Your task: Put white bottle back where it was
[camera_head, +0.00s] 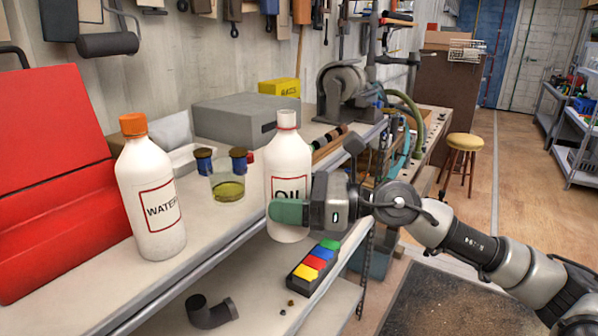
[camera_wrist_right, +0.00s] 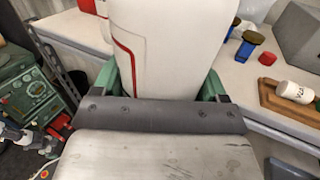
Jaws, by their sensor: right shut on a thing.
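The white OIL bottle (camera_head: 288,160) has a white cap and a red-framed label. It is upright in my right gripper (camera_head: 289,211), with one green finger across its lower part. In the right wrist view, the white bottle (camera_wrist_right: 170,45) fills the space between the green fingers of the right gripper (camera_wrist_right: 160,82). Its base overlaps the bench's front edge in the head view and looks held in front of it. A second white bottle (camera_head: 150,195), labelled WATER with an orange cap, stands on the bench at left. My left gripper is not in view.
A lower shelf (camera_head: 250,290) has a tray of coloured pieces (camera_head: 313,266) and a dark pipe elbow (camera_head: 210,312).

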